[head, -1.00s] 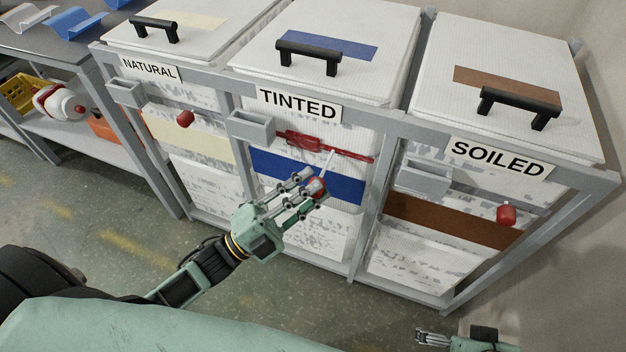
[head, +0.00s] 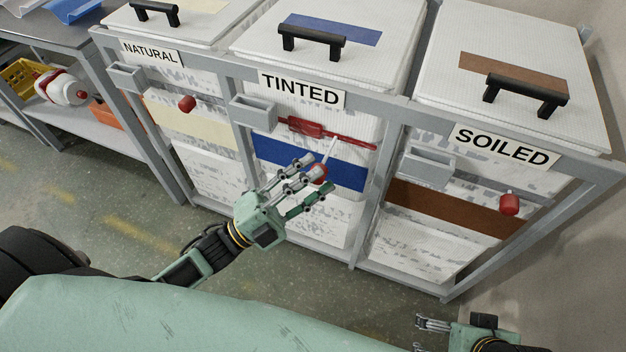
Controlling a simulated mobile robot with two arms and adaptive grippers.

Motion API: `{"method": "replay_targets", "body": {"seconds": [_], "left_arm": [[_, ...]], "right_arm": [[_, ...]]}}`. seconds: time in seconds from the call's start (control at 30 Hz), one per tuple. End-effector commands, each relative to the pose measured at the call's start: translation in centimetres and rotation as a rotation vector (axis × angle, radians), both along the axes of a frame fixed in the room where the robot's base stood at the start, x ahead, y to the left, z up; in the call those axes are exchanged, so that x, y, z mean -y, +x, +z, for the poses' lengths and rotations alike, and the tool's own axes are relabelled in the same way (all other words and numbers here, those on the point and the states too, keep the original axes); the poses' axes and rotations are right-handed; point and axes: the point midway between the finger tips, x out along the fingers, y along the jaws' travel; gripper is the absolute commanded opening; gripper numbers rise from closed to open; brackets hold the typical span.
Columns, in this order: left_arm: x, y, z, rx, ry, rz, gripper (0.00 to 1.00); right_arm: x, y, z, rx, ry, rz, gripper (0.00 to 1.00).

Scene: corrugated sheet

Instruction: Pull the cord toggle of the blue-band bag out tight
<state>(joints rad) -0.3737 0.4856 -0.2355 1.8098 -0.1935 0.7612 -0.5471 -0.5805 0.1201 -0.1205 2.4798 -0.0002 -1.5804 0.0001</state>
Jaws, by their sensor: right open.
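The blue-band bag (head: 345,175) hangs in the middle bay under the TINTED sign. Its red cord toggle (head: 319,174) stands in front of the blue band, and a pale cord runs from it up to the bag. My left gripper (head: 318,177) has its fingers around the toggle and partly hides it. I cannot tell whether they press on it. A red clip-like piece (head: 305,127) with a thin red strip lies across the bag above the band. My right gripper (head: 420,332) is open and empty at the bottom right, away from the bags.
Beside it are a cream-band bag under NATURAL with a red toggle (head: 187,104) and a brown-band bag under SOILED with a red toggle (head: 509,204). Grey frame posts (head: 372,205) separate the bays. Grey boxes (head: 253,113) jut from the front rail. The floor in front is clear.

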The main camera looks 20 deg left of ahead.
Motion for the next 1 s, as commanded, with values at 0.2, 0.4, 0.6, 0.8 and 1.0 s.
{"method": "replay_targets", "body": {"seconds": [0.2, 0.4, 0.6, 0.8, 1.0], "left_arm": [[-0.7, -0.7, -0.5, -0.002, 0.001, 0.002, 0.38], [-3.0, -3.4, -2.0, -0.005, 0.002, 0.001, 0.38], [-5.5, -6.2, -3.6, -0.005, 0.002, 0.002, 0.38], [-7.0, -7.9, -4.5, -0.001, 0.002, 0.000, 0.38], [-7.4, -8.3, -4.7, -0.001, 0.001, 0.000, 0.38]], "right_arm": [[0.0, 0.1, 0.1, 0.003, 0.000, 0.000, 1.00], [0.0, 0.1, 0.1, 0.002, 0.000, 0.000, 1.00], [0.0, 0.0, 0.0, 0.001, 0.000, 0.000, 1.00], [0.0, 0.0, 0.0, 0.001, 0.000, 0.000, 1.00], [0.0, 0.0, 0.0, 0.001, 0.000, 0.000, 1.00]]}}
